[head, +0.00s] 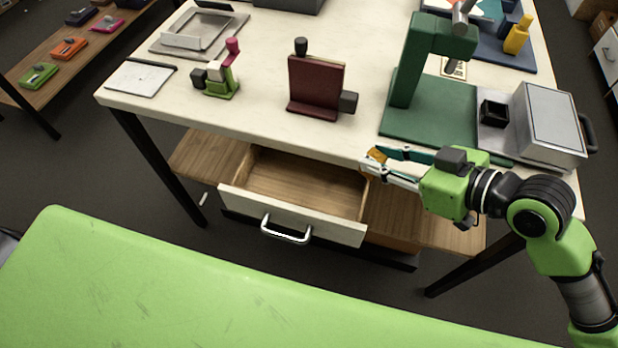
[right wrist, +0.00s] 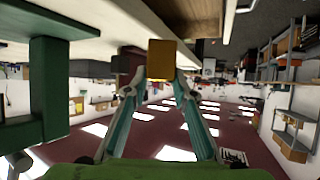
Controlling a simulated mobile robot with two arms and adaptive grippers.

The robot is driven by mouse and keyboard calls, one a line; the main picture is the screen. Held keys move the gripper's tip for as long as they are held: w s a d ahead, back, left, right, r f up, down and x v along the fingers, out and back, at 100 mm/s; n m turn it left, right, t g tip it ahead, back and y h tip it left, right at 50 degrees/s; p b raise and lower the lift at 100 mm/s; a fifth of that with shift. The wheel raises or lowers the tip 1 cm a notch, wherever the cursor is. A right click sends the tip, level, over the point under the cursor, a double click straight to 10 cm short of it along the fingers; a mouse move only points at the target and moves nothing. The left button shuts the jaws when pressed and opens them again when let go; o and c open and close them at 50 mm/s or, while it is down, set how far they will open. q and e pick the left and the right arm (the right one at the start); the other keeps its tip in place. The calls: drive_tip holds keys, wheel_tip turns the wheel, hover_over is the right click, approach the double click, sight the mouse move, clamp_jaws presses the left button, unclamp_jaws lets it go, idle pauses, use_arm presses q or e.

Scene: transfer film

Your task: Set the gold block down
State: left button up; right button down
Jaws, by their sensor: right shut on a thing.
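The gold block (head: 377,154) is between the fingertips of my right gripper (head: 374,163), which is shut on it. The block and gripper are near the table's front edge, just right of the open drawer. The right wrist view shows the gold block (right wrist: 161,60) gripped at the finger ends (right wrist: 160,86). The fingers cover part of the block. Whether the block touches the table edge cannot be told. My left gripper is not in view.
The wooden drawer (head: 291,215) under the white table (head: 245,115) is pulled out and looks empty. On the table stand a maroon stand (head: 316,85), a green press (head: 403,70), a small green fixture (head: 222,80) and a grey box (head: 549,120).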

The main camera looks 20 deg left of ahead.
drive_tip(key=a+r+n+b, duration=0.1)
drive_tip(key=a+r+b, duration=0.15)
drive_tip(key=a, duration=0.85)
drive_tip(key=b, duration=0.2)
hover_over(319, 199)
drive_tip(key=shift+g+y, duration=0.3)
drive_tip(key=shift+g, duration=0.1)
wheel_tip(319, 199, down, 18)
drive_tip(key=shift+r, duration=0.1)
drive_tip(key=c, duration=1.7)
unclamp_jaws()
drive_tip(key=shift+f, duration=0.2)
drive_tip(key=shift+r, duration=0.15)
drive_tip(key=v, duration=1.2)
drive_tip(key=shift+w, duration=0.1)
